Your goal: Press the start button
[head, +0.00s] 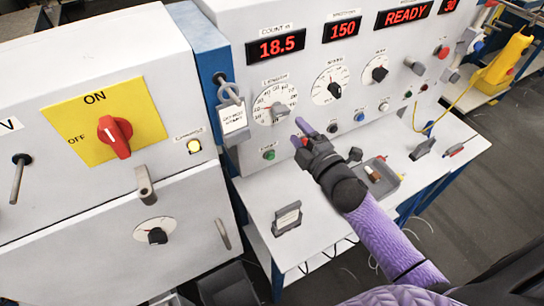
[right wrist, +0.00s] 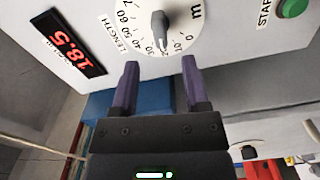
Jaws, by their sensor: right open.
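The green start button (head: 269,154) sits on the white machine panel, below the length dial (head: 272,110). In the right wrist view the same green button (right wrist: 292,8) is at the top right corner, beside the label START. My right gripper (head: 300,131) is in front of the panel, to the right of the button and apart from it. Its two purple fingers are spread and empty; in the right wrist view they (right wrist: 160,64) point toward the lower edge of the length dial (right wrist: 163,25). My left gripper is not in view.
A padlock with a tag (head: 232,112) hangs left of the dial. A small sign stand (head: 287,217) and a grey tray (head: 383,185) stand on the white shelf. Red displays (head: 282,46) line the panel's top. A red switch (head: 114,135) is on the left cabinet.

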